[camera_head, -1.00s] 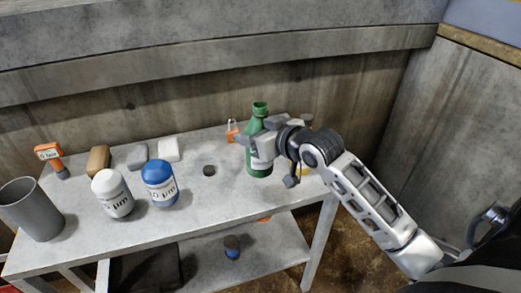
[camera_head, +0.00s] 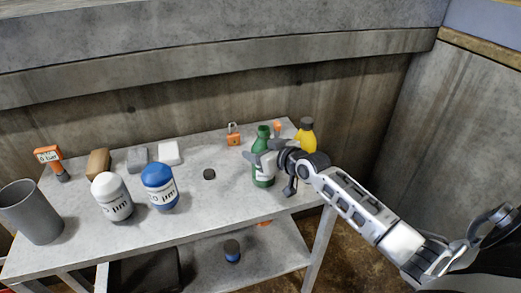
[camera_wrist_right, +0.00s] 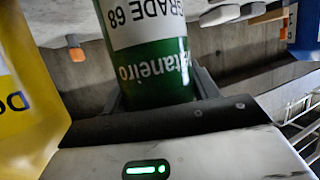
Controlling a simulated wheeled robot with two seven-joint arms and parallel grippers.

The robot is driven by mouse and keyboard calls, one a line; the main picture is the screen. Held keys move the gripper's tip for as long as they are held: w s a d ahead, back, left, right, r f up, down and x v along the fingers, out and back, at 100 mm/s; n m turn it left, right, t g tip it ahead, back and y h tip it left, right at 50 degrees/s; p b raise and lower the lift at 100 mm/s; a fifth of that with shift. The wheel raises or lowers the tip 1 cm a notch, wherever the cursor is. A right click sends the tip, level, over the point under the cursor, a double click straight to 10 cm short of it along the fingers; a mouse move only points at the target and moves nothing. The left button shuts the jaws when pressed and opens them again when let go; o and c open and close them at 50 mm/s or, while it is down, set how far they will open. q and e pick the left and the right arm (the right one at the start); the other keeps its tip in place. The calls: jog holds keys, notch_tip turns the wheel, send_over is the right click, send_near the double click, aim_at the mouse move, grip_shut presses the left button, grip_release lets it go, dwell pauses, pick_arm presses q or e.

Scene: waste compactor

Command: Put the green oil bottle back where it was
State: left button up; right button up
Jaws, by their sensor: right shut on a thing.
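The green oil bottle (camera_head: 263,145) is upright at the right part of the grey table (camera_head: 232,195). My right gripper (camera_head: 257,158) is shut around its body from the right. In the right wrist view, the green bottle (camera_wrist_right: 150,65) fills the space between the fingers, its white label turned partly to the camera. I cannot tell whether its base touches the table top. A yellow bottle with a dark cap (camera_head: 306,137) stands behind and right of it, and shows close at the left in the wrist view (camera_wrist_right: 28,105). My left gripper is not in view.
A small black cap (camera_head: 209,174) lies left of the green bottle. An orange padlock (camera_head: 234,138) stands behind. Further left are blue (camera_head: 160,186) and white (camera_head: 112,197) bottles, several blocks and a grey cup (camera_head: 32,212). The front right table top is clear.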

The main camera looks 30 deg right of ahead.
jog(key=shift+f, duration=0.1)
jog(key=o, duration=1.2)
jog(key=v, duration=1.2)
jog(key=s+a+f+g, duration=0.1)
jog(key=s+a+f, duration=0.4)
jog(key=a, duration=0.1)
jog(key=s+a+f+g, duration=0.1)
jog(key=s+a+f, duration=0.5)
jog(key=a, duration=0.1)
jog(key=s+a+f+n+g, duration=0.1)
jog(key=s+a+f, duration=0.4)
jog(key=a+f, duration=0.1)
jog(key=shift+s+a+g+y, duration=0.2)
jog(key=shift+a+g+y, duration=0.15)
jog(key=shift+a, duration=0.2)
